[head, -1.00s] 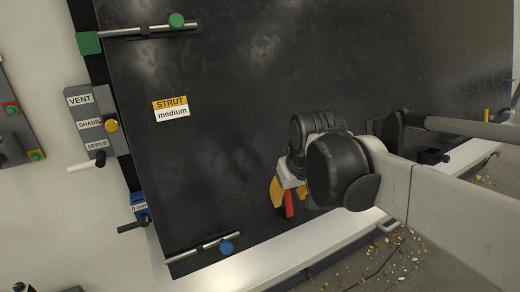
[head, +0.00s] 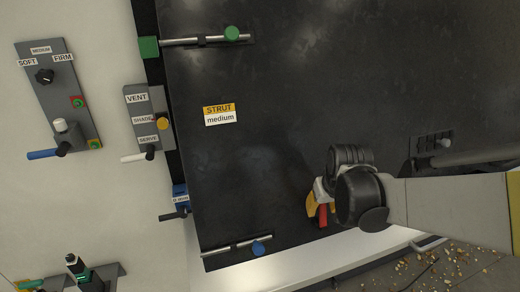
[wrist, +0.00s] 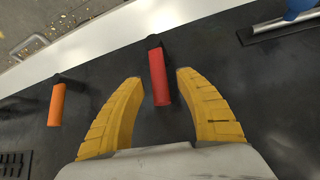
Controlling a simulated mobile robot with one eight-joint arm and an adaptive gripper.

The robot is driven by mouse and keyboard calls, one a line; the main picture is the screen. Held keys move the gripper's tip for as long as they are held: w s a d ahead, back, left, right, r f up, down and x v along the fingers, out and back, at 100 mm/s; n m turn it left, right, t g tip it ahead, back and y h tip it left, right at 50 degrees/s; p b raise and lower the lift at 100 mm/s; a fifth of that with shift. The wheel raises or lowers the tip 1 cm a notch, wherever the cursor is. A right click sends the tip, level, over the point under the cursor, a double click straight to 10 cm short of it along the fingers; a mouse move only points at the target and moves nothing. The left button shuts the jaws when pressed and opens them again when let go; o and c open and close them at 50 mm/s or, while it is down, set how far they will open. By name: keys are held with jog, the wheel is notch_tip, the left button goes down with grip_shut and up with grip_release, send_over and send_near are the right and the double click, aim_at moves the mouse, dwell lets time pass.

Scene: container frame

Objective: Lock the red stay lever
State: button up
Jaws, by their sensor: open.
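The red stay lever (wrist: 159,76) has a red grip on a dark pivot, mounted on the black panel near its lower edge. In the wrist view it lies between and just beyond the tips of my yellow fingers, with dark gaps on both sides. My gripper (wrist: 157,80) is open and empty, and I see no contact with the lever. In the head view the red lever (head: 322,215) shows beside a yellow finger of my gripper (head: 316,208); my wrist hides part of this area.
An orange-handled lever (wrist: 56,104) is on the panel to the left in the wrist view. A blue-knobbed bolt (head: 258,248) is at the panel's lower left corner, and a green-knobbed bolt (head: 231,34) at the top. A VENT/SHADE/SERVE switch plate (head: 139,115) is on the left wall.

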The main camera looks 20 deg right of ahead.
jog(key=shift+w+f, duration=0.1)
jog(key=shift+f, duration=0.1)
jog(key=shift+c, duration=0.5)
grip_shut()
